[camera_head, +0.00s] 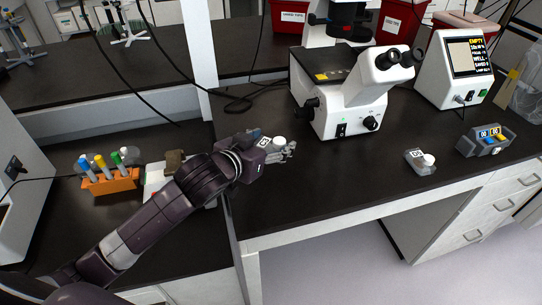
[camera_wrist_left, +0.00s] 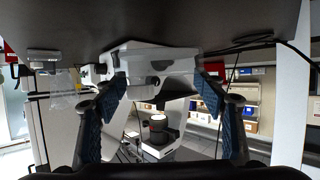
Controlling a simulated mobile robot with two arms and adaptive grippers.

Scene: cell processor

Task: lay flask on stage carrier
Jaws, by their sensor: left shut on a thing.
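My left gripper (camera_head: 288,150) reaches in from the left and is shut on a small flask with a white cap (camera_head: 279,141). It holds the flask above the bench, left of and in front of the microscope. Most of the flask is hidden by the gripper, and the wrist view does not show it clearly between the fingers (camera_wrist_left: 160,98). The white microscope (camera_head: 352,105) has a dark flat stage (camera_head: 326,63) with a yellow label; I cannot make out the carrier on it. A second flask (camera_head: 415,161) with a white cap lies on the bench at the right.
An orange rack (camera_head: 110,183) with several capped tubes stands at the left. A screen device (camera_head: 452,70) and a grey block with small displays (camera_head: 484,141) stand at the right. Black cables hang behind. The bench between my gripper and the second flask is clear.

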